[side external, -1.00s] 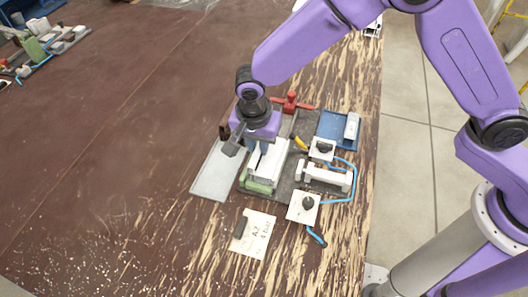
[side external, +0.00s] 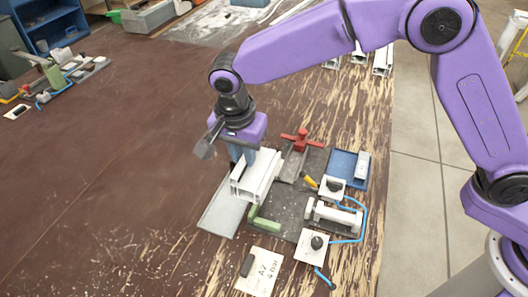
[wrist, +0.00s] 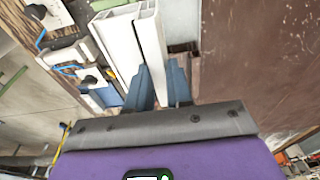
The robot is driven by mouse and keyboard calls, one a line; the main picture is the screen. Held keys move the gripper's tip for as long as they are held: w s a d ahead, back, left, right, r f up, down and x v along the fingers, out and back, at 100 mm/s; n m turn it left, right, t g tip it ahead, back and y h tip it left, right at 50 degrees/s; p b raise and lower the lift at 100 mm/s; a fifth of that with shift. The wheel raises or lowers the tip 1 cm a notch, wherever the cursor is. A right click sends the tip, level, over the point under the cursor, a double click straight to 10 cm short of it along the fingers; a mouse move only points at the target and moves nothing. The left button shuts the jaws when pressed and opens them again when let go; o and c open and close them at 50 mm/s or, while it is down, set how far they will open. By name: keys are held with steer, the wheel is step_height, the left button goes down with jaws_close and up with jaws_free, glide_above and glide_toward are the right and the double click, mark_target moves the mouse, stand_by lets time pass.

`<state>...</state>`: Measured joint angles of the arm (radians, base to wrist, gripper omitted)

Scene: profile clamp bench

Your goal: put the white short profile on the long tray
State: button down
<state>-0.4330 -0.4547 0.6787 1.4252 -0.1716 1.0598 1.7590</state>
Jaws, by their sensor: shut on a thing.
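The white profile (side external: 257,177) is a short, channelled bar. My gripper (side external: 242,155) is shut on it from above and holds it raised, over the edge between the clamp fixture and the long tray. The long tray (side external: 220,212) is a flat pale-grey tray left of the fixture, partly hidden behind the profile.
The dark fixture plate (side external: 285,215) carries a green stop (side external: 263,222), a red-handled clamp (side external: 301,139) and a white cylinder (side external: 335,216) with blue hose. A blue tray (side external: 345,165) with a small light block stands right. A label card (side external: 262,270) lies in front.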

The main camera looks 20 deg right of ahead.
steer(key=w+a+f, duration=0.2)
steer(key=a, duration=0.5)
steer(key=shift+f, duration=3.55)
steer(key=c, duration=0.9)
jaws_free()
steer(key=shift+c, duration=0.2)
steer(key=shift+d, duration=0.1)
step_height(320, 180, up, 17)
steer(key=s+a, duration=0.1)
steer(key=a, duration=0.1)
steer(key=shift+s+r, duration=0.15)
steer(key=shift+s, duration=0.25)
